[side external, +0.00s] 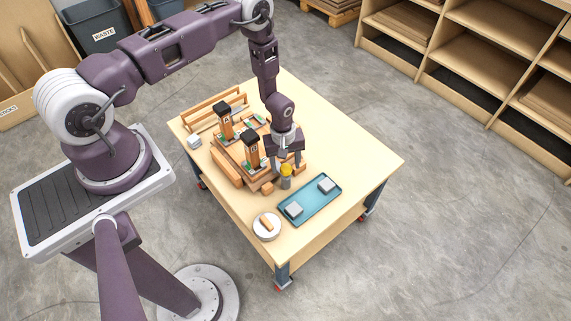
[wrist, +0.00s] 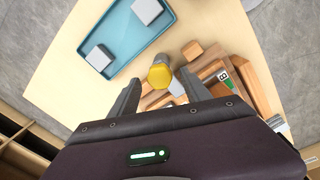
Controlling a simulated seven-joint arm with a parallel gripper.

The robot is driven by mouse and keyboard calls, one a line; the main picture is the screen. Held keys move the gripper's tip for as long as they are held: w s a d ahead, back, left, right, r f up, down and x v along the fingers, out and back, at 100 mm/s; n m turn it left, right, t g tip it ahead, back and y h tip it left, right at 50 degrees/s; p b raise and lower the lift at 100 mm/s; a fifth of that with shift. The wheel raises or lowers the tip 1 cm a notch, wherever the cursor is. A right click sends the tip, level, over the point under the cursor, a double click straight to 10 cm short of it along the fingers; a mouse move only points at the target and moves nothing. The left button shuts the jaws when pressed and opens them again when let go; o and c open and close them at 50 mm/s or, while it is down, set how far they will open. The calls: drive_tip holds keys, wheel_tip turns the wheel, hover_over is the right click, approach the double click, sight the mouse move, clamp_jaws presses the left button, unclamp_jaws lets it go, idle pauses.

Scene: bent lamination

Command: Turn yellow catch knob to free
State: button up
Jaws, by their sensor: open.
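The yellow catch knob (side external: 286,169) sits on top of a short grey post at the front right corner of the wooden fixture (side external: 228,169). In the wrist view the knob (wrist: 160,75) shows from above, a yellow cap ahead of and between my fingers. My gripper (side external: 287,167) points down over the knob. In the wrist view my gripper (wrist: 160,92) has its two grey fingers spread, one to each side of the knob, with gaps. Nothing is held. Whether the fingertips are level with the knob is hard to tell.
A teal tray (side external: 311,213) with two grey blocks lies close in front of the knob. A round white dish (side external: 267,237) holds a wooden piece. Two dark-topped clamps (side external: 223,108) stand on the fixture. The table's right side (side external: 360,160) is clear.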

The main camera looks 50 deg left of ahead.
drive_tip(key=shift+f, duration=0.35)
clamp_jaws()
drive_tip(key=m, duration=0.8)
drive_tip(key=shift+m, duration=0.4)
drive_tip(key=m, duration=0.4)
drive_tip(key=shift+g, duration=0.3)
drive_tip(key=shift+w+d+m, duration=0.1)
drive_tip(key=shift+m, duration=2.4)
